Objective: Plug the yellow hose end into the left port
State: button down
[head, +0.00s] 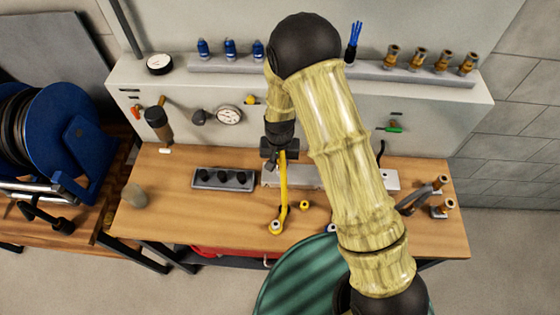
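The yellow hose (283,185) hangs from my gripper (280,157) down toward the front of the wooden workbench. Its upper end is between the dark fingers, which look shut on it. Its lower part curves to a pale round fitting (275,228) near the bench's front. A light grey block (377,179) lies behind the hose and my arm. My arm hides much of this block, and I cannot make out the left port. A small yellow round piece (304,205) sits on the bench right of the hose.
A dark tray with several black round pieces (222,179) lies left of the hose. Brass-coloured fittings on grey holders (440,185) stand at the right. A grey cup (134,195) stands at the left. The front-left bench top is clear.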

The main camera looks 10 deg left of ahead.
jog(key=shift+f, duration=0.35)
jog(key=c, duration=1.1)
grip_release()
jog(key=shift+c, duration=0.2)
jog(key=shift+r, duration=0.1)
notch_tip(320, 180, up, 17)
jog(key=b, duration=0.3)
jog(key=shift+r+b, duration=0.15)
jog(key=shift+b, duration=0.2)
